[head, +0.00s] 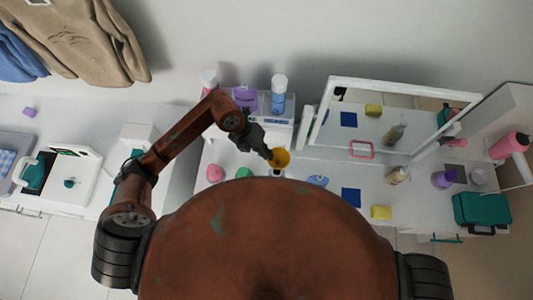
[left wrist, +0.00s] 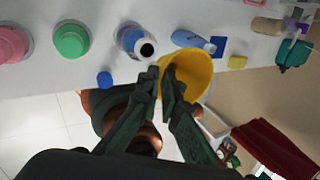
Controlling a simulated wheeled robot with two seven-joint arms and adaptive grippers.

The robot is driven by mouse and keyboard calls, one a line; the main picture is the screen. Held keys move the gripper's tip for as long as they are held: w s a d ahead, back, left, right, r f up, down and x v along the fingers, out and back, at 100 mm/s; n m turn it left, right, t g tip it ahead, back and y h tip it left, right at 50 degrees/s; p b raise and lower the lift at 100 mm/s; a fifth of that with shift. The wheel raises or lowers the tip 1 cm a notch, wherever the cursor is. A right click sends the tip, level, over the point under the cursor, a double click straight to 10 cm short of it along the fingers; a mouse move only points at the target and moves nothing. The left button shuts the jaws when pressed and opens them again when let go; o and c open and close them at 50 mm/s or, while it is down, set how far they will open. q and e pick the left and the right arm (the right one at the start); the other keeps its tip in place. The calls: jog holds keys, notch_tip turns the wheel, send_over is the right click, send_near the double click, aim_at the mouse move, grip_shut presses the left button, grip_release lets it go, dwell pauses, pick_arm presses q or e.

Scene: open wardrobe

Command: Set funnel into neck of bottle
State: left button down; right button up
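The yellow funnel (head: 281,157) is held by my left gripper (head: 269,156) above the white table. In the left wrist view the funnel (left wrist: 193,70) has its wide mouth towards the camera, and the fingertips of my left gripper (left wrist: 160,77) pinch its rim, one finger inside the cone. The bottle (left wrist: 130,38), blue and white with a dark open neck, stands just left of the funnel there. In the head view the bottle (head: 277,173) shows only partly, below the funnel. The funnel looks apart from the neck; its spout is hidden. My right gripper is out of view.
A blue cap (left wrist: 105,79) lies near the table edge. Pink (head: 215,173) and green (head: 244,172) round items stand left of the bottle. A blue and white bottle (head: 279,93) stands behind. A mirror (head: 376,125), yellow sponge (head: 381,212) and teal case (head: 481,209) are to the right.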

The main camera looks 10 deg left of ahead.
aim_at(278, 161)
pick_arm(q)
notch_tip(278, 161, down, 6)
jog(key=b, duration=0.4)
jog(key=shift+r, duration=0.1)
dwell(0.5)
dwell(1.0)
jog(key=shift+f+b, duration=1.25)
jog(key=shift+f, duration=0.3)
jog(key=c, duration=2.1)
grip_release()
